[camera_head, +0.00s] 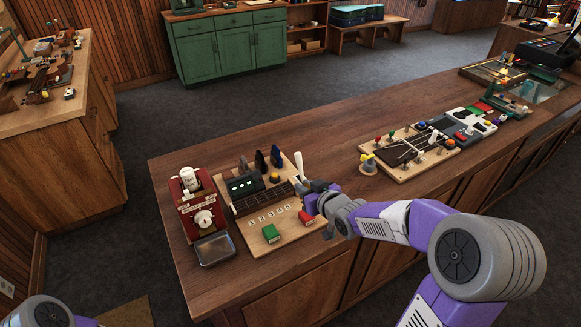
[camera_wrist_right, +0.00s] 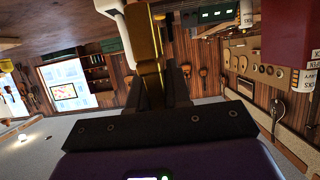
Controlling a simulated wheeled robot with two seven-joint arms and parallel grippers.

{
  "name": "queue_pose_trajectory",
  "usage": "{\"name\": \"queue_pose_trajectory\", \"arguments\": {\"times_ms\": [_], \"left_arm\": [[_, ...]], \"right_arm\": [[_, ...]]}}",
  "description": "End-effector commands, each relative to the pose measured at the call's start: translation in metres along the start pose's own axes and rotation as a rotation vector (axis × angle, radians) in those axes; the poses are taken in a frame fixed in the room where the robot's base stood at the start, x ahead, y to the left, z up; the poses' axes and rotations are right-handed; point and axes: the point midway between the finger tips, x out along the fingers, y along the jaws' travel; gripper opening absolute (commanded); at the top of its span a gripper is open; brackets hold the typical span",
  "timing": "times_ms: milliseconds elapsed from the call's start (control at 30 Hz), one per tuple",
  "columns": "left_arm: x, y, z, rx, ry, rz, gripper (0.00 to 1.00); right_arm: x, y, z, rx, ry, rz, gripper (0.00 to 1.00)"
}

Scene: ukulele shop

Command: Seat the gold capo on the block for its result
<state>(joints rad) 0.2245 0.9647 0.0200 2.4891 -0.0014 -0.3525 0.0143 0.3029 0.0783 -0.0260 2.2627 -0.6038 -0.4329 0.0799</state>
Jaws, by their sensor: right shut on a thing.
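My right gripper (camera_head: 306,190) is over the right side of the light wooden board on the counter, close to the right end of the dark strung block (camera_head: 262,199). In the right wrist view the gripper is shut on the gold capo (camera_wrist_right: 147,48), which stands between the dark fingers. The capo hardly shows in the head view, where the gripper hides it, and I cannot tell whether it touches the block. A dark unit with green displays (camera_head: 244,185) stands behind the block. My left gripper is out of view; only part of my left arm shows at the bottom left.
A white lever (camera_head: 298,164) stands by the gripper. Dark and blue capos (camera_head: 260,161) stand at the board's back. A red device (camera_head: 199,205) and metal tray (camera_head: 215,249) stand left.

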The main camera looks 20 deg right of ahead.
Motion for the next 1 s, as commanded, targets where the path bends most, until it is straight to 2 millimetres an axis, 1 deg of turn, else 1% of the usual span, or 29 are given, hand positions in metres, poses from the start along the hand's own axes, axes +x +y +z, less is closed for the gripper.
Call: {"name": "queue_pose_trajectory", "arguments": {"times_ms": [133, 267, 367, 700, 800, 1000], "left_arm": [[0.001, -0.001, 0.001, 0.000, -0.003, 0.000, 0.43], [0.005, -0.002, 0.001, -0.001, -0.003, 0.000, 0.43], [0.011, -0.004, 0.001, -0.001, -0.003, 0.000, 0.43], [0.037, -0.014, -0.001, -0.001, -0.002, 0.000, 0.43], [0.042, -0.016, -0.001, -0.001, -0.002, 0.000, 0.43], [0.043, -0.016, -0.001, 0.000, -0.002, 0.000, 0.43]], "right_arm": [[0.000, 0.000, 0.001, 0.000, 0.001, 0.001, 0.00], [0.002, 0.000, 0.006, 0.000, 0.001, 0.000, 0.00], [0.005, 0.000, 0.013, 0.001, 0.001, 0.000, 0.00], [0.019, 0.000, 0.046, 0.000, -0.001, 0.001, 0.00], [0.021, 0.000, 0.052, 0.001, 0.000, 0.001, 0.00], [0.022, 0.000, 0.054, 0.000, 0.001, 0.001, 0.00]]}}
